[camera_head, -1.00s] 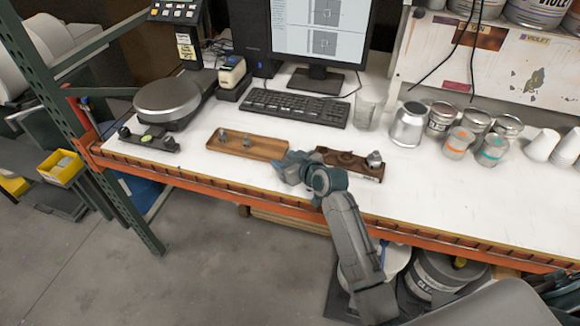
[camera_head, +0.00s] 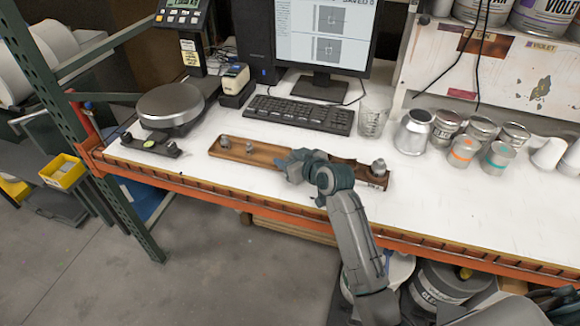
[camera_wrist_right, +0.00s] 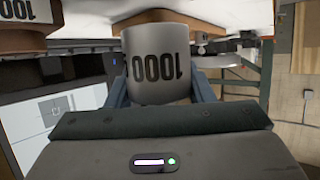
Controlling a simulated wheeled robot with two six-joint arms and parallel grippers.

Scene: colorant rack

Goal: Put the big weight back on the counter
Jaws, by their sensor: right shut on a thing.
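My right gripper (camera_head: 293,165) is over the counter (camera_head: 280,205), at the right end of a light wooden tray (camera_head: 265,154). In the right wrist view it is shut on a big grey cylindrical weight (camera_wrist_right: 158,85), whose "1000" marking appears upside down. In the head view, my gripper mostly hides this weight. The wrist view shows a wooden surface close behind the weight; I cannot tell whether they touch. My left gripper is not in view.
Small weights stand on the light tray. A dark wooden tray (camera_head: 376,183) with a metal weight (camera_head: 378,168) is right of my gripper. A scale (camera_head: 171,104), keyboard (camera_head: 300,113), glass beaker (camera_head: 373,118) and several cans stand around. The counter's right front is clear.

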